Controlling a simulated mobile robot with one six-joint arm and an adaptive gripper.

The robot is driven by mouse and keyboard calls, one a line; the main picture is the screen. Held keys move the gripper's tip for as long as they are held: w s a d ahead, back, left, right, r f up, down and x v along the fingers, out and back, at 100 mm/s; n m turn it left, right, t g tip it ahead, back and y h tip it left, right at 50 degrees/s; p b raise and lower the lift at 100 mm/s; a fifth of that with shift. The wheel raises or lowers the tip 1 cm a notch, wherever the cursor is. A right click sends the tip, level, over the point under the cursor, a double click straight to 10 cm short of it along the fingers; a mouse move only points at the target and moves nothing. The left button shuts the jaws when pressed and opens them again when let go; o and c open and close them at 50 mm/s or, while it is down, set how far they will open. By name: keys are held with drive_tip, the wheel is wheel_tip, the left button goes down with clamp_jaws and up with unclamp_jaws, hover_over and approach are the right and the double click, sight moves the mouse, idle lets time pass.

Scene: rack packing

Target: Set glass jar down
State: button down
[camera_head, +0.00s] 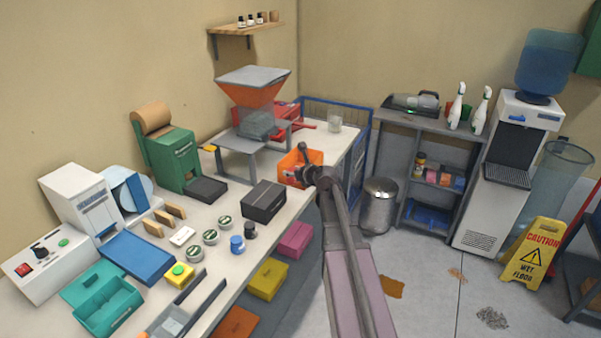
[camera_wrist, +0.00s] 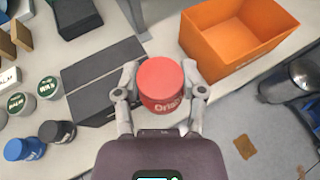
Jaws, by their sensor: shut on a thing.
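My gripper (camera_wrist: 163,88) is shut on a red round container (camera_wrist: 161,80) with white lettering, a finger on each side of it. From above I see its red top and part of its side; I cannot tell whether it is glass. In the wrist view it appears over the bench, between a dark box (camera_wrist: 92,88) and an orange bin (camera_wrist: 212,48). My gripper also shows in the head view (camera_head: 305,168), in front of the orange bin (camera_head: 289,163); the held container is not discernible there. A clear glass jar (camera_head: 334,122) stands at the bench's far end.
The dark box (camera_head: 263,201) and several round tins (camera_head: 210,237) stand on the bench (camera_head: 225,194). A blue bottle (camera_head: 237,244) and a black one (camera_head: 250,230) stand near its front edge. A metal bin (camera_head: 379,207) stands on the floor to the right. Some bench top is bare around the boxes.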

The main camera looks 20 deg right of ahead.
drive_tip(key=w+d, duration=0.3)
drive_tip(key=w, duration=0.3)
drive_tip(key=w+d+f+b, duration=0.1)
drive_tip(key=w+d, duration=0.2)
drive_tip(key=w, duration=0.4)
drive_tip(key=shift+d+f, duration=0.2)
drive_tip(key=shift+d, duration=0.1)
drive_tip(key=f+b, duration=0.2)
drive_tip(key=w+f+b, duration=0.1)
drive_tip(key=b, duration=0.1)
drive_tip(key=shift+w+d+f, duration=0.1)
drive_tip(key=shift+d+f, duration=0.2)
drive_tip(key=shift+f, duration=0.05)
drive_tip(key=shift+f+b, duration=0.5)
drive_tip(key=shift+b, duration=0.1)
drive_tip(key=shift+c, duration=0.9)
unclamp_jaws()
drive_tip(key=shift+f, duration=0.1)
